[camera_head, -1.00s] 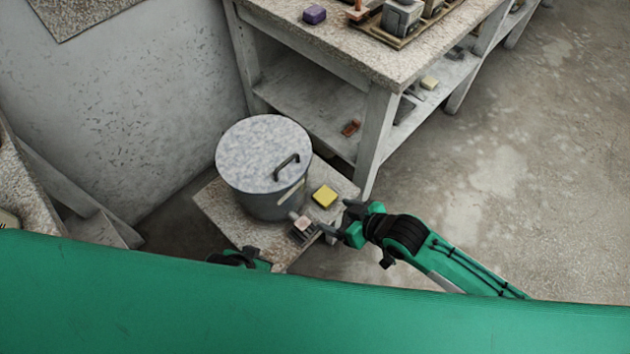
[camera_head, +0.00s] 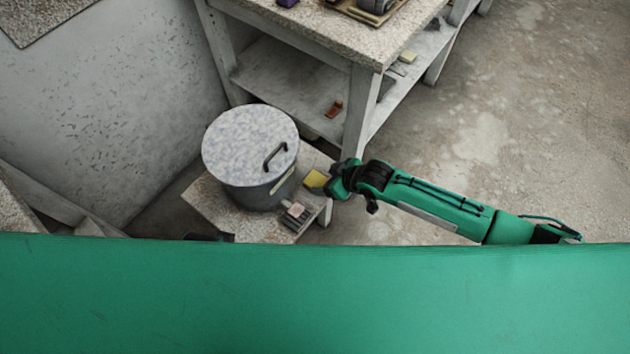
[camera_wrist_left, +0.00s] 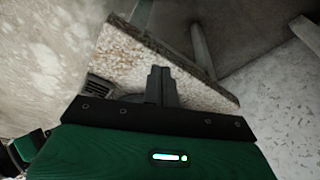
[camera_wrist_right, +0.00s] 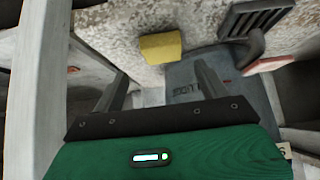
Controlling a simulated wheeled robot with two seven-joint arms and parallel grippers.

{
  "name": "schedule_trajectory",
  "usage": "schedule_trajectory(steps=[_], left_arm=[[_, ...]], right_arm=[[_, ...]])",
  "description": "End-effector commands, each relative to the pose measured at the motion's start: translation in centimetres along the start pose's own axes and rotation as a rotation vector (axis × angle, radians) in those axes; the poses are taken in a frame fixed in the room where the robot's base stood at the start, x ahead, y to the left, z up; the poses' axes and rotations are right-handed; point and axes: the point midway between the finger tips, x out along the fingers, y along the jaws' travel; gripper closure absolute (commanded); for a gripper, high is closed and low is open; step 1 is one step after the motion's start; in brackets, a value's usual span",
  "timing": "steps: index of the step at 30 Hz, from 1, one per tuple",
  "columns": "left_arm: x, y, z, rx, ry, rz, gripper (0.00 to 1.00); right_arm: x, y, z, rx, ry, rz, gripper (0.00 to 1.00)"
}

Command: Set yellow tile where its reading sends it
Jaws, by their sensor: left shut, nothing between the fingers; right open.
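The yellow tile (camera_head: 317,179) lies on the low speckled stand beside the grey lidded bin. It also shows in the right wrist view (camera_wrist_right: 161,47), just beyond the fingertips. No reading on it can be made out. My right gripper (camera_head: 333,184) is open beside the tile; in its wrist view the fingers (camera_wrist_right: 160,76) are apart with nothing between them. My left gripper (camera_wrist_left: 161,70) is shut and empty, pointing at the speckled board. In the head view it is mostly hidden behind my green body.
The bin (camera_head: 250,150) has a handled lid and dark lettering low on its side. A dark ribbed item and a pinkish block (camera_head: 296,210) sit at the stand's (camera_head: 213,205) front. A workbench (camera_head: 335,35) with a lower shelf stands behind. Open floor (camera_head: 480,140) lies right.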

Motion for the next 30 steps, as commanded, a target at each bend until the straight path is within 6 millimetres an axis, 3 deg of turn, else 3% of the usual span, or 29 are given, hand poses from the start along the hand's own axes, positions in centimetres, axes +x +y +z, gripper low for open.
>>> schedule_trajectory(steps=[11, 20, 28, 30], left_arm=[[-1.6, -0.1, -0.6, 0.000, 0.025, -0.001, 1.00], [-2.3, -0.1, -0.6, 0.001, 0.026, -0.002, 1.00], [-2.0, 0.0, -0.1, 0.001, 0.017, -0.001, 1.00], [-2.0, 0.0, -0.2, 0.001, 0.017, -0.001, 1.00]], right_arm=[[4.7, -0.5, 0.4, -0.001, 0.000, 0.000, 0.25], [5.2, -0.5, 0.3, -0.001, 0.000, 0.000, 0.25], [5.2, -0.5, 0.3, 0.000, 0.000, 0.000, 0.74], [5.1, -0.5, 0.3, 0.000, 0.000, 0.000, 0.78]])
